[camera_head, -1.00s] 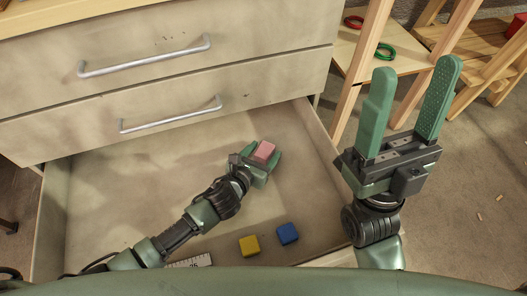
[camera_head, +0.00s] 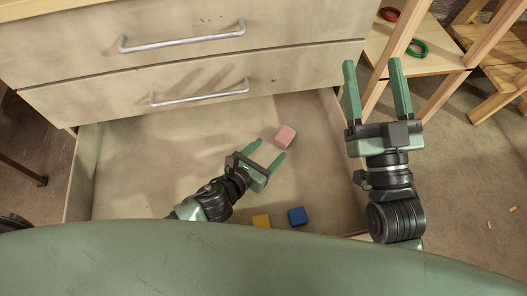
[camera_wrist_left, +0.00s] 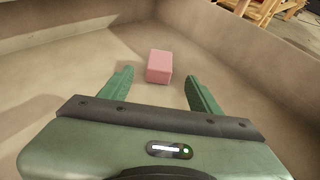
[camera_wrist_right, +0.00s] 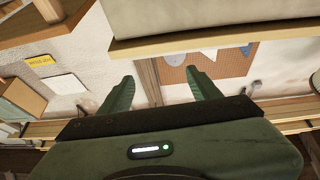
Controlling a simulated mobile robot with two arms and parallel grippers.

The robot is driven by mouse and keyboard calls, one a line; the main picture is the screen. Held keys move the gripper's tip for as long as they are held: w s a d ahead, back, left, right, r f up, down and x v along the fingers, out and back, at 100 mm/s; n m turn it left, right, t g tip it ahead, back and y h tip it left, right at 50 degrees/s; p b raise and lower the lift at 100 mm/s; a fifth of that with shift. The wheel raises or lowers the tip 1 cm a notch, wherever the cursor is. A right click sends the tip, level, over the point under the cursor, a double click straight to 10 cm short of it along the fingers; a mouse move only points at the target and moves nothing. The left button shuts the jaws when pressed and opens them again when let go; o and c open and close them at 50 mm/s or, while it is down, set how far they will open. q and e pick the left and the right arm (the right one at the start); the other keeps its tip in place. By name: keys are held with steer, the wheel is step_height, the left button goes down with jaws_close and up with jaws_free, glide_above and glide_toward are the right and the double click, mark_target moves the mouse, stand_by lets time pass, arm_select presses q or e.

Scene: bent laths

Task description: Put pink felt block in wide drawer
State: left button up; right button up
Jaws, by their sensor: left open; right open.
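The pink felt block (camera_head: 285,137) lies on the floor of the open wide drawer (camera_head: 130,160), toward its back right. It also shows in the left wrist view (camera_wrist_left: 159,66), just beyond the fingertips. My left gripper (camera_head: 268,150) is inside the drawer, open and empty, with its fingers pointing at the block and apart from it. My right gripper (camera_head: 371,66) is raised to the right of the drawer, open and empty, with its fingers pointing up in the head view.
A yellow block (camera_head: 261,221) and a blue block (camera_head: 297,216) lie near the drawer's front. Two shut drawers with handles (camera_head: 200,93) are above. A wooden shelf (camera_head: 415,62) with a red ring (camera_head: 390,14) and a green ring (camera_head: 417,48) stands right.

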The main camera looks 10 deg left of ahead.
arm_select(q)
steer(key=shift+v, duration=0.9)
steer(key=shift+s+r, duration=0.1)
steer(key=shift+r, duration=0.1)
step_height(320, 180, up, 16)
steer(key=w+d+n+t+h, duration=0.1)
steer(key=n+t+h, duration=0.15)
steer(key=n, duration=1.65)
steer(key=a+r+n+t+y, duration=0.1)
steer(key=a+r+n+t, duration=0.2)
steer(key=r+n, duration=0.4)
steer(key=a+r+n+t+y, duration=0.2)
steer(key=a+r+n, duration=0.4)
steer(key=n, duration=0.6)
steer(key=shift+s+r+n+t, duration=0.3)
steer(key=shift+s+r+t, duration=0.15)
steer(key=shift+r, duration=0.4)
arm_select(e)
steer(key=f, duration=0.1)
steer(key=w+f+g, duration=0.1)
steer(key=shift+f+h, duration=0.3)
steer(key=shift+h, duration=0.1)
